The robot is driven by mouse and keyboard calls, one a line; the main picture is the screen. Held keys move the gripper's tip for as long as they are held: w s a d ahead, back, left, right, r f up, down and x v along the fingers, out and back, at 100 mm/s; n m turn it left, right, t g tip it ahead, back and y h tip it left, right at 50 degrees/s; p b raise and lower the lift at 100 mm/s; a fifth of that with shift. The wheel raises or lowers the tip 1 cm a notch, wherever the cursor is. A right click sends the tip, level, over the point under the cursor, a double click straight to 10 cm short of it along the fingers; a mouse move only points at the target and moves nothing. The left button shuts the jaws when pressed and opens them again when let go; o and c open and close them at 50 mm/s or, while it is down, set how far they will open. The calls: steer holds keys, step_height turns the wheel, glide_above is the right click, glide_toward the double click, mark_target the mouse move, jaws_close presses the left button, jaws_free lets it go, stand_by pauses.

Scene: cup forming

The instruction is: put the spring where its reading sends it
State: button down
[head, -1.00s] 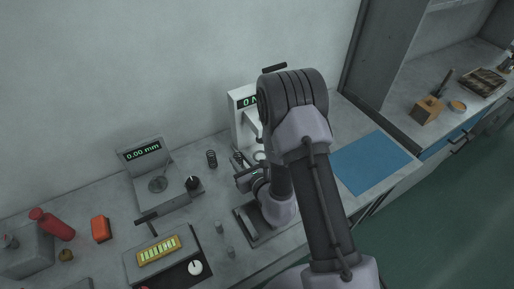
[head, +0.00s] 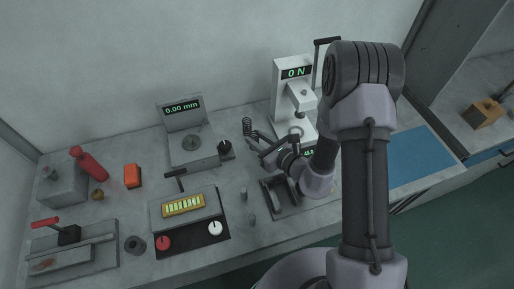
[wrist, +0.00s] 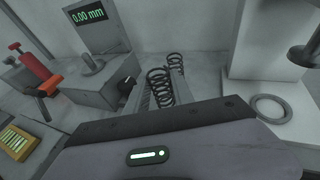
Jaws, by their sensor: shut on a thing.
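My gripper (wrist: 160,95) is shut on a coil spring (wrist: 157,92), which stands upright between its two fingers in the wrist view. A second dark coil spring (wrist: 174,62) stands just beyond it; it also shows on the bench in the head view (head: 247,126). In the head view my gripper (head: 262,143) is low over the bench, and the held spring cannot be made out there. The white force tester (head: 292,72) reads 0 N and stands right behind my gripper. The grey thickness gauge (head: 190,150) reads 0.00 mm, to the left.
A panel with a yellow lit strip (head: 184,206) and red and white knobs is at the front. A grey open tray (head: 272,203) lies near my wrist. A blue mat (head: 418,155) is at right.

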step_height(320, 180, down, 3)
steer(key=shift+f+b, duration=0.1)
steer(key=shift+b, duration=0.35)
steer(key=shift+r, duration=0.2)
steer(key=shift+f, duration=0.1)
steer(key=c, duration=1.1)
jaws_free()
steer(key=shift+f, duration=0.1)
